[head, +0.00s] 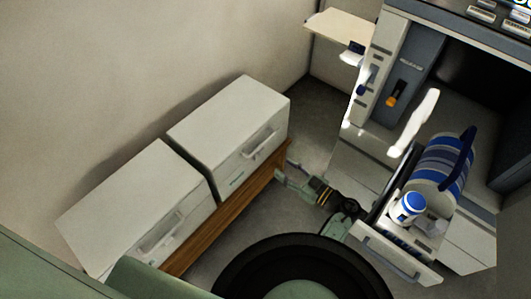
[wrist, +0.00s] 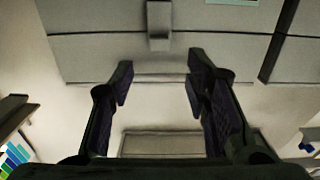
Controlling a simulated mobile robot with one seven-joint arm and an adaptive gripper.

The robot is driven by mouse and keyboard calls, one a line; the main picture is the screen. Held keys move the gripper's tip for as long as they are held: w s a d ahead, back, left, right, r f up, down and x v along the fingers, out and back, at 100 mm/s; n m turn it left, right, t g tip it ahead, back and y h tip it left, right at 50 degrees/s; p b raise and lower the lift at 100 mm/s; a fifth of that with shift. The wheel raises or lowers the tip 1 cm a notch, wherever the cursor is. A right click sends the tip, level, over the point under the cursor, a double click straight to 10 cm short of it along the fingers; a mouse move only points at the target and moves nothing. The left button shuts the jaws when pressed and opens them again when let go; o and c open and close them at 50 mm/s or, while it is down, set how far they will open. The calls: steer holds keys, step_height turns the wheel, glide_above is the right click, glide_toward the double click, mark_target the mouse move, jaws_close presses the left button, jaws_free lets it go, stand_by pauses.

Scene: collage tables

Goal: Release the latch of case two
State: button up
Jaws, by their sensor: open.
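Two pale cases stand side by side, a left case (head: 130,205) and a right case (head: 225,120); I cannot read which is case two. The right case has a front handle (head: 262,142) and a small green label (head: 237,182). My gripper (head: 282,173) is open and empty beside the right case's lower front corner. In the wrist view a case front (wrist: 95,45) fills the top, with a grey latch-like piece (wrist: 158,25) across its seam. My fingers (wrist: 160,78) are spread below that piece in the picture, with nothing between them. Contact cannot be told.
The cases stand on a low wooden bench (head: 205,238) against the wall.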

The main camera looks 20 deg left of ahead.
mark_target(263, 152)
steer(key=p+x, duration=0.1)
steer(key=x, duration=0.8)
steer(key=shift+w+a, duration=0.1)
steer(key=shift+a, duration=0.15)
jaws_close()
